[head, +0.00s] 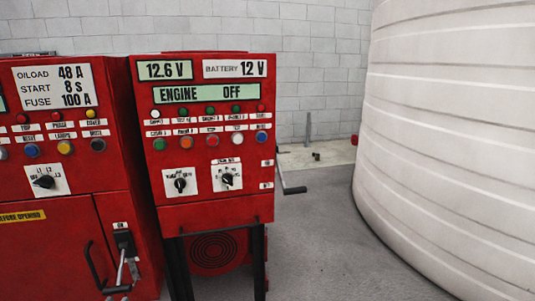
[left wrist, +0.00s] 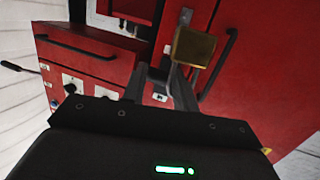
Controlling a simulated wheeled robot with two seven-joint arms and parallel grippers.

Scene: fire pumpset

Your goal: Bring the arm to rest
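My left gripper (left wrist: 158,72) shows in the left wrist view, with two grey fingers apart and a gap between them. No object shows clamped in it. A brass-coloured block (left wrist: 193,47) shows just beyond the right-hand finger; I cannot tell whether they touch. The fingers point at the red cabinet front (left wrist: 255,80). In the head view, grey metal parts (head: 121,275) show low at the left cabinet, below a black switch (head: 124,241); I cannot tell which of them are my gripper. My right gripper is in neither view.
A red control panel (head: 216,207) with buttons, knobs and displays stands on dark legs. A crank handle (head: 293,190) sticks out at its right. A black door handle (left wrist: 217,64) stands out near my left gripper. A large white tank (head: 455,130) is at the right. Grey floor (head: 325,250) is clear between.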

